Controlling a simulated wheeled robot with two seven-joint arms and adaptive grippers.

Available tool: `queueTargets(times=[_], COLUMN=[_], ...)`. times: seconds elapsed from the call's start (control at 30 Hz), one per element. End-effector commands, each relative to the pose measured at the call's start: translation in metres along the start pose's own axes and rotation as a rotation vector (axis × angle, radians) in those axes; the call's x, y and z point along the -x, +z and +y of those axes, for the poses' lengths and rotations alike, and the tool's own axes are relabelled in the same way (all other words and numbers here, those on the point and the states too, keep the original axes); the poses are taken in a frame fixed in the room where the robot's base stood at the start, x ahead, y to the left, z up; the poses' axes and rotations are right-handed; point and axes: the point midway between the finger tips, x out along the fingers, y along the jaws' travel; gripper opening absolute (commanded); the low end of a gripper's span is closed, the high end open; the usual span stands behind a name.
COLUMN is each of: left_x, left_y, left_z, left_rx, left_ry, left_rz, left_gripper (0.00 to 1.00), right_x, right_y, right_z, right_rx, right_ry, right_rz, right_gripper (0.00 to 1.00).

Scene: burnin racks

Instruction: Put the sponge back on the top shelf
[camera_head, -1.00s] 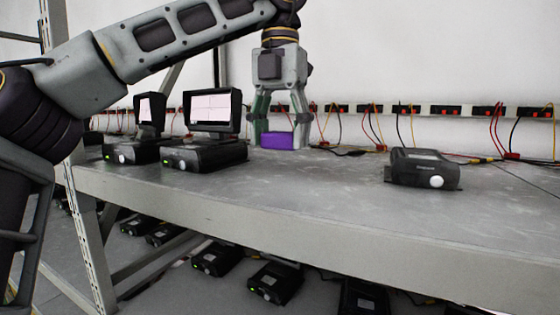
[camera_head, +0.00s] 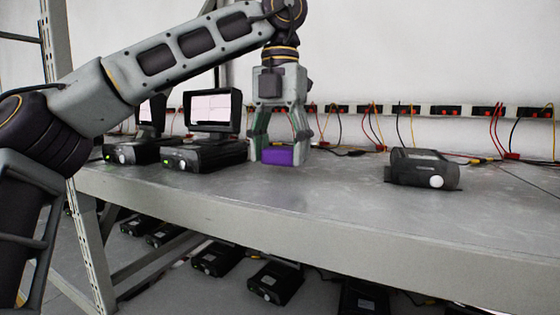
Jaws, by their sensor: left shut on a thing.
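The purple sponge (camera_head: 277,156) is at the top shelf's grey surface (camera_head: 330,205), right of the device with the larger screen. My left gripper (camera_head: 279,151) points straight down and is shut on the sponge, one finger at each side. The sponge's underside appears at or very close to the shelf; I cannot tell whether it touches. My right gripper is not in the view.
Two devices with lit screens (camera_head: 211,108) stand left of the gripper. Wires and a socket strip (camera_head: 440,111) run along the back wall. The shelf's middle is clear. Several devices (camera_head: 275,282) sit on the lower level.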

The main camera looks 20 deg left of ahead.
Motion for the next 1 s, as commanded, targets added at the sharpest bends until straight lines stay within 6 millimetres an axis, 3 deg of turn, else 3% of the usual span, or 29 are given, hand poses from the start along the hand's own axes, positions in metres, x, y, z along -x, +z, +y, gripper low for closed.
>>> queueTargets(times=[0.3, 0.9, 0.93, 1.0], left_x=[-0.02, -0.025, -0.025, -0.025], left_y=[0.0, 0.0, 0.0, 0.0], left_z=[0.0, 0.0, 0.0, 0.0], left_rx=[-0.002, 0.001, 0.001, 0.001], left_ry=[-0.001, 0.0, 0.0, 0.0], left_rz=[0.002, 0.0, 0.0, 0.0], left_gripper=[0.38, 0.38, 0.62, 0.71], right_x=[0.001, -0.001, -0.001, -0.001], right_y=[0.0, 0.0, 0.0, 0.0], right_z=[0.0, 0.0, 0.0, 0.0], right_rx=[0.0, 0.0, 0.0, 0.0], right_ry=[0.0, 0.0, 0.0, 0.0], right_rz=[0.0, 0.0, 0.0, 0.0], right_gripper=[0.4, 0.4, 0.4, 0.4])
